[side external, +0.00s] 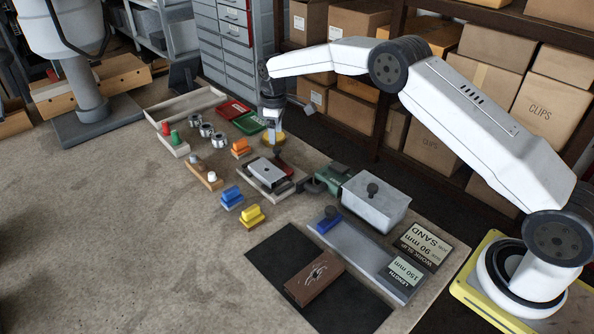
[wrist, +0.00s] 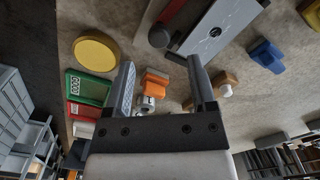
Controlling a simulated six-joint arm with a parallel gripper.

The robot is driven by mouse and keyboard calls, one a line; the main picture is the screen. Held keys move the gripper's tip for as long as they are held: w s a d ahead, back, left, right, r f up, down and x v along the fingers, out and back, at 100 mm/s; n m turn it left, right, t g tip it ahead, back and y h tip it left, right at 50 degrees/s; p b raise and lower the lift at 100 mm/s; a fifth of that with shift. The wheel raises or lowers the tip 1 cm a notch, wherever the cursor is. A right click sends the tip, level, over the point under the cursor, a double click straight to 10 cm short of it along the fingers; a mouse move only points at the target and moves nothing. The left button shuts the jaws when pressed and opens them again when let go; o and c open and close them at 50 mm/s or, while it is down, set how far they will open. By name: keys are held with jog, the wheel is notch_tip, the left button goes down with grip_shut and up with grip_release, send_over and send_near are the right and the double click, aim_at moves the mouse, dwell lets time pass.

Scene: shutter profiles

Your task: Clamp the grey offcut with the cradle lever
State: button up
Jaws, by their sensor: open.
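The grey offcut (side external: 266,170), a flat light-grey piece with a dark mark, lies in the cradle (side external: 247,181) near the middle of the bench. It also shows at the top of the wrist view (wrist: 222,32). A red bar, seemingly the cradle lever (wrist: 170,10), with a dark round end beside it, is left of the offcut there; it looks apart from the offcut, but contact is unclear. My gripper (side external: 276,138) is open and empty, above the bench behind the cradle. Its two fingers (wrist: 160,82) frame an orange block (wrist: 155,82) lying below, not held.
A yellow disc (wrist: 97,52) and green tray (side external: 248,123) lie near my gripper. A green machine with a grey box (side external: 375,202) stands right of the cradle. Blue (side external: 231,197) and yellow (side external: 252,216) blocks lie in front. The bench's left front is clear.

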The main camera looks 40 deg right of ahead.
aim_at(279, 152)
jog(key=shift+r, duration=1.4)
jog(key=s+a+r+m+t, duration=0.1)
jog(key=s+m, duration=0.6)
jog(key=s, duration=2.7)
jog(key=shift+r+t, duration=0.3)
jog(key=shift+t, duration=0.5)
